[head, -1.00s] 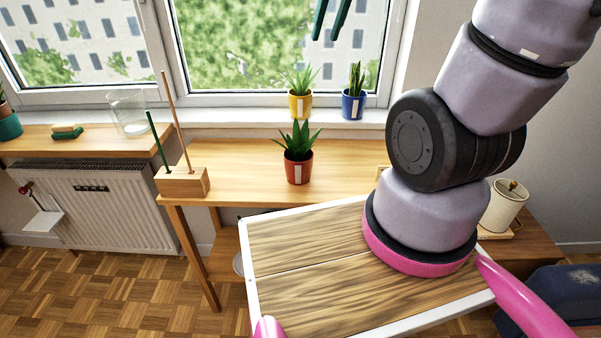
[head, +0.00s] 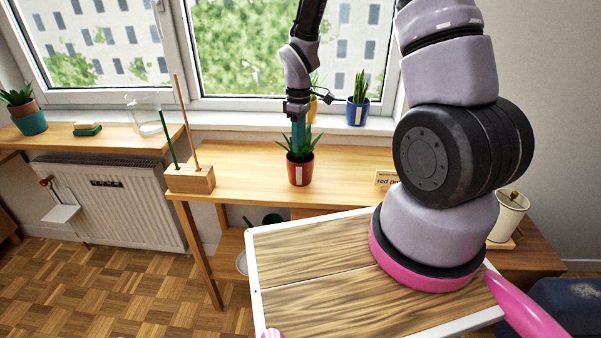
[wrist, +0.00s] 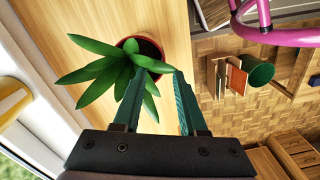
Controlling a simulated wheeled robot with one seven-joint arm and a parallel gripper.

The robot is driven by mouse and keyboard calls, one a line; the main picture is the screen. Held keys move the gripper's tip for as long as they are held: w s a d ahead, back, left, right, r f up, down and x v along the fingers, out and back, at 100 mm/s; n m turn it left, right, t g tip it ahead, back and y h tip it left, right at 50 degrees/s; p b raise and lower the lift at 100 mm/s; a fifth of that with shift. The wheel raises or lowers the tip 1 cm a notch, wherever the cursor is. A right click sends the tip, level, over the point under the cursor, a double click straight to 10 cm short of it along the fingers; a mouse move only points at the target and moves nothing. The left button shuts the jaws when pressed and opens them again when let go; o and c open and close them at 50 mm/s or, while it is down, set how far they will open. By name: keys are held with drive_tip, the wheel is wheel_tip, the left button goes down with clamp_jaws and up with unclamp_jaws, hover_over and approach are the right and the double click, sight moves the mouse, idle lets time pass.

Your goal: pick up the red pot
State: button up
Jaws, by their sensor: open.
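The red pot (head: 301,174) with a spiky green plant stands upright on the wooden table, with a white label on its front. My gripper (head: 299,146) points down at it from above, its teal fingers among or in front of the leaves. In the wrist view, the red pot (wrist: 131,42) shows its rim and dark soil, partly hidden by leaves. My gripper (wrist: 162,72) is open there; its left finger overlaps the plant and its right finger appears to the right of the pot. I cannot tell whether either finger touches it.
A blue pot (head: 357,112) and a yellow pot (head: 312,108), partly behind my arm, stand on the windowsill. A wooden block with rods (head: 190,179) is left on the table (head: 245,160). A label card (head: 385,178) stands right of the red pot. The table's front edge is close.

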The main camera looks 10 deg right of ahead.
sight(296, 164)
drive_tip(key=f, duration=0.5)
drive_tip(key=a+f, duration=0.1)
drive_tip(key=f, duration=0.2)
drive_tip(key=shift+s+f, duration=0.1)
drive_tip(key=shift+s, duration=0.1)
clamp_jaws()
idle(1.2)
